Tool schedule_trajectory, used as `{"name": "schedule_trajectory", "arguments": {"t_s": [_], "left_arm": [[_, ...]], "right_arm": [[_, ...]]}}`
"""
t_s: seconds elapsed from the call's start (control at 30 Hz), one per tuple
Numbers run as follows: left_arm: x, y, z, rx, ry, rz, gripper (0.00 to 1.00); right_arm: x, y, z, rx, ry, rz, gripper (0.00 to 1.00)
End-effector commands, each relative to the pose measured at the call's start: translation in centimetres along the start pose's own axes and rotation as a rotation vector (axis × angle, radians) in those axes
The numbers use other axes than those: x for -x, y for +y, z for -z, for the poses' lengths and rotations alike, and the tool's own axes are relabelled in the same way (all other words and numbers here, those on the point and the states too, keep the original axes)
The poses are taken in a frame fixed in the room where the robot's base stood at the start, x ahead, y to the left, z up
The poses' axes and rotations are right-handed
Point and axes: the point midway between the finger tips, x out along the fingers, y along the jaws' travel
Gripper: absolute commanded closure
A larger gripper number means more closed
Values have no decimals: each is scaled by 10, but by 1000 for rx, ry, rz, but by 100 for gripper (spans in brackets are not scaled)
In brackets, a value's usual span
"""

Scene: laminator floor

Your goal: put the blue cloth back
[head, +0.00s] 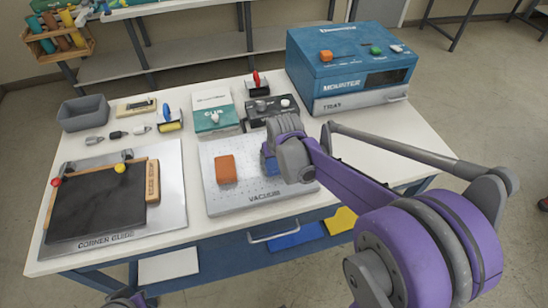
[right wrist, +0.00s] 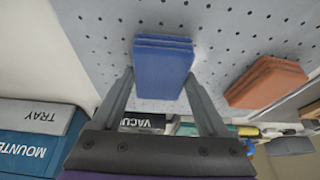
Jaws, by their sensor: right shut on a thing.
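The blue cloth (right wrist: 163,62) is a folded stack on the perforated vacuum plate (head: 230,195). In the right wrist view it sits between the two fingers of my right gripper (right wrist: 160,82), which is shut on it. In the head view only a bit of the blue cloth (head: 271,165) shows; my right wrist covers the rest and the fingers of my right gripper (head: 272,158). I cannot tell if the cloth is lifted off the plate. An orange folded cloth (head: 226,169) lies left of it on the plate.
Behind the plate stand a teal-and-white box (head: 213,112) and a dark control box (head: 268,110). The blue mounter (head: 348,65) is at the back right. The corner guide board (head: 172,185) with a black mat is at left. A grey bin (head: 83,113) stands back left.

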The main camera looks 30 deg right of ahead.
Motion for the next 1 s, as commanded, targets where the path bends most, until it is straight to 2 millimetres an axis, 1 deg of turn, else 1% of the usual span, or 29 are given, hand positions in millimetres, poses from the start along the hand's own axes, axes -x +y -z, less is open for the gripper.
{"name": "schedule_trajectory", "arguments": {"t_s": [0.13, 0.27, 0.3, 0.4, 0.63, 0.77, 0.87, 1.0], "left_arm": [[0, 0, 0, 0, 0, 0, 100], [-3, 0, -3, 0, -2, 0, 100], [-2, 0, -2, 0, -2, 0, 100], [-2, 0, -2, 0, -2, 0, 100], [-1, 0, -1, 0, -1, 0, 100], [2, 0, 2, 0, 1, 0, 100], [3, 0, 3, 0, 3, 0, 100], [7, 0, 7, 0, 6, 0, 100]], "right_arm": [[0, 0, 0, 0, 0, 0, 76], [-4, 0, -2, 0, -1, 0, 76], [-3, 0, -1, 0, 0, 0, 16], [-2, 0, -1, 0, 0, 0, 0], [-2, 0, 0, 0, 0, 0, 0], [8, 0, 1, 0, 0, 0, 0], [24, 0, 1, 0, 0, 0, 0], [55, 0, 1, 0, 1, 0, 0]]}}
